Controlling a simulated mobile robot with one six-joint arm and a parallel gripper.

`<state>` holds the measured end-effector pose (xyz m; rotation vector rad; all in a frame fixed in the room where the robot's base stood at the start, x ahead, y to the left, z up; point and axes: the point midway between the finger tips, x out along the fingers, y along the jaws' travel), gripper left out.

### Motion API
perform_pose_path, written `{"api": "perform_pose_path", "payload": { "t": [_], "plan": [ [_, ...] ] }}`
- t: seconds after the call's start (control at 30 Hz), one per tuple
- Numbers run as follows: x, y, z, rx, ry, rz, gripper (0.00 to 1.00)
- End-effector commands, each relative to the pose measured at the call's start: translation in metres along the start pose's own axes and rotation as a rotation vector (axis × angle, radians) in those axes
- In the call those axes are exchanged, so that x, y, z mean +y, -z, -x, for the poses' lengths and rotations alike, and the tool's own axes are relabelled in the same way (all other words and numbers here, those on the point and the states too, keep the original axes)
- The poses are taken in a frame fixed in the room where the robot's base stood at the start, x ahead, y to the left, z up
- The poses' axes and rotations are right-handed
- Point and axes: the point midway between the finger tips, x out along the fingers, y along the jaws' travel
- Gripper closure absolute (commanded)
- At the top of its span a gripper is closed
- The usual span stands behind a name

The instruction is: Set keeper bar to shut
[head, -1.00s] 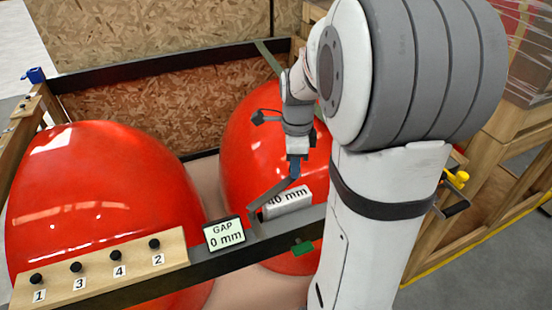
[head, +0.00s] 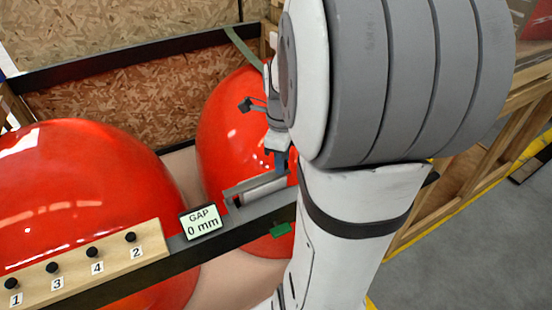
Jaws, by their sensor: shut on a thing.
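The keeper bar (head: 250,183) is a slim grey bar on the dark front rail (head: 225,234). It lies nearly along the rail, in front of the upper part of a light grey block (head: 262,190). My gripper (head: 281,168) points down and is shut on the bar near its right end. The fingertips are small, and my arm hides the rail further right. The block's label is covered. I cannot tell whether the bar is fully seated. A gap display (head: 201,221) left of the bar reads 0 mm.
Two large glossy red nosecones, left (head: 75,185) and right (head: 225,125), stand in the crate behind the rail. A wooden strip (head: 75,265) with black knobs numbered 1, 3, 4, 2 is at front left. A green tab (head: 280,229) sits below the rail.

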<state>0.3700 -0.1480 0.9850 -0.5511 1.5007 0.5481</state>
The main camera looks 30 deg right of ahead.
Motion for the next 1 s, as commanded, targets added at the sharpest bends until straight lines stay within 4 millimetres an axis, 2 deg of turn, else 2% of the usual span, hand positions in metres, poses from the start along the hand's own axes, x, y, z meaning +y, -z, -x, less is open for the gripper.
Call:
{"api": "perform_pose_path", "payload": {
  "t": [0.2,0.23,0.5,0.77,0.87,1.0],
  "plan": [
    [-0.001,0.001,0.001,-0.002,0.001,-0.006,1.0],
    [-0.001,0.001,0.001,-0.002,0.001,-0.007,0.72],
    [-0.001,0.002,0.0,-0.001,-0.001,-0.007,0.52],
    [-0.001,0.002,0.003,-0.001,0.0,-0.007,0.52],
    [-0.001,0.001,0.014,-0.002,0.0,-0.007,0.52],
    [-0.002,0.001,0.039,-0.003,0.003,-0.007,0.52]
  ]
}}
